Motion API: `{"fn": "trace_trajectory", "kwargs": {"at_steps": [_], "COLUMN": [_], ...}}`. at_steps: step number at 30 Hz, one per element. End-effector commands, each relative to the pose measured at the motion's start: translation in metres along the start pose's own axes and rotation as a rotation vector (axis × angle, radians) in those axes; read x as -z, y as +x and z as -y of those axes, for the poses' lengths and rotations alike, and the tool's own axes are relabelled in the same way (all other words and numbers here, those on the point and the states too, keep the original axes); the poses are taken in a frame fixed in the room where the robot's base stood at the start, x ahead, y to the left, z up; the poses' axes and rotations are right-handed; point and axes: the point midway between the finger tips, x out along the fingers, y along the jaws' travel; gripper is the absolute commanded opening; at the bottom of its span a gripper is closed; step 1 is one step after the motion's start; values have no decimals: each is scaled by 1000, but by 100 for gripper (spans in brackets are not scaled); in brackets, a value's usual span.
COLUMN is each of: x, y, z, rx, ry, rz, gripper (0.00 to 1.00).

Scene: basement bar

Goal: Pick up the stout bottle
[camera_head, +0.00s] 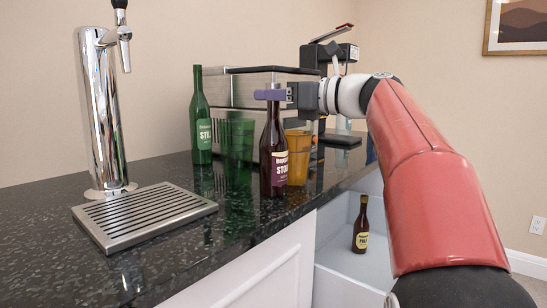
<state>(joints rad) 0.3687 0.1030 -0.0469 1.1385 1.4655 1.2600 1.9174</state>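A dark brown bottle with a pink-and-cream label that seems to read "STOUT" (272,142) stands upright on the black counter near its front edge. My gripper (270,94), with purple fingers, reaches in from the right at the bottle's neck. One finger crosses in front of the neck; the other is hidden, so I cannot tell whether they are closed on it. A green bottle (202,128) stands further left, its partly readable label beginning "STO".
A green glass (237,138) and an orange glass (299,156) stand close to the brown bottle. A steel machine (244,90) is behind. A beer tap (104,110) with drip tray (145,214) is left. An open drawer below holds another brown bottle (361,228).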

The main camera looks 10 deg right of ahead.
Motion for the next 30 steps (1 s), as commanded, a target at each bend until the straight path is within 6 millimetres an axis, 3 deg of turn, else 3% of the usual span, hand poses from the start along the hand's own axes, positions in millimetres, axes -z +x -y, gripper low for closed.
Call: {"fn": "trace_trajectory", "kwargs": {"at_steps": [1, 6, 22, 30], "x": [0, 0, -2, -14], "y": [0, 0, 0, 3], "z": [0, 0, 0, -1], "rx": [0, 0, 0, 0], "ry": [0, 0, -1, -1], "rz": [0, 0, 1, 2], "gripper": [22, 0, 0, 0]}}
